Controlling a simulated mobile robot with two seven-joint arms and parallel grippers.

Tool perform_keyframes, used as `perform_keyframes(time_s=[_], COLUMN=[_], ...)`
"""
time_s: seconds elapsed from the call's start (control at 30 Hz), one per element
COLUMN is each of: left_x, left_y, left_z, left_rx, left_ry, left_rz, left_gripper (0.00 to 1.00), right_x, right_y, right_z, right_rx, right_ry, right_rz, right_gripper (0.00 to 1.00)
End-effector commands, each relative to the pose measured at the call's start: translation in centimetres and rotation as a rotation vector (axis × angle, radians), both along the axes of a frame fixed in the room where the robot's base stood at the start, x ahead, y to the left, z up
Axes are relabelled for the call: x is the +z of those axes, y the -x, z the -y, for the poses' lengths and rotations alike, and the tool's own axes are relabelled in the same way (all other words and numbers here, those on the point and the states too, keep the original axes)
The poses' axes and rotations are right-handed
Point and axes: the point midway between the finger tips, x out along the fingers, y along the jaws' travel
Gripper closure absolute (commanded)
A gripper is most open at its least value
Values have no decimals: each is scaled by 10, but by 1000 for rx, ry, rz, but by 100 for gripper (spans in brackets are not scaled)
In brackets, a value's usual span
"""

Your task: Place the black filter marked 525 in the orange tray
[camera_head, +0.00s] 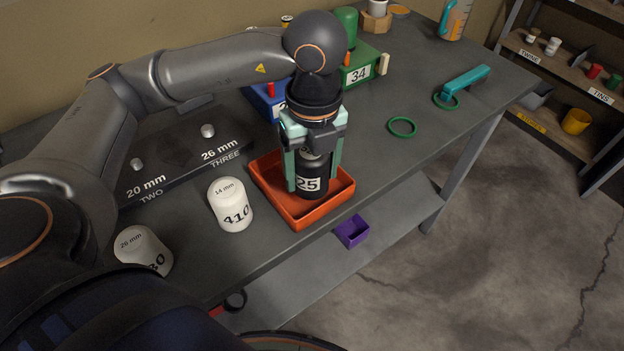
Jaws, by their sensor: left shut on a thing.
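I cannot tell whether the filter's base touches the tray floor. The tray sits near the front edge of the grey bench (420,165). My right gripper is not in view.
White filters marked 410 (231,205) and another partly hidden one (144,252) stand left of the tray. A dark stand (180,158) lies behind them. Green rings (402,127), a teal tool (466,81) and a green box (367,74) are farther right. A purple bin (352,231) is below.

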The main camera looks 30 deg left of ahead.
Motion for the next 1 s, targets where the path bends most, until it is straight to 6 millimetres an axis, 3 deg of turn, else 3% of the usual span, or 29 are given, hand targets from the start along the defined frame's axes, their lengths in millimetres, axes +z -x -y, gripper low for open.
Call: perform_keyframes(time_s=[0.23,0.67,0.7,0.9,1.0], left_x=[-33,-42,-42,-40,-40], left_y=[-4,-5,-4,-4,-4], left_z=[-2,-2,-2,-2,-2], left_rx=[1,1,1,1,1], left_ry=[-2,0,-1,-1,-1], left_rz=[-2,0,-1,-1,-1], left_gripper=[100,100,25,2,0], right_x=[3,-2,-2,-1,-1], right_y=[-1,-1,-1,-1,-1], right_z=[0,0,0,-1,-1], right_rx=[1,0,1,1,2], right_ry=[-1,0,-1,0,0], right_rz=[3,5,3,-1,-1], right_gripper=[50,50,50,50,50])
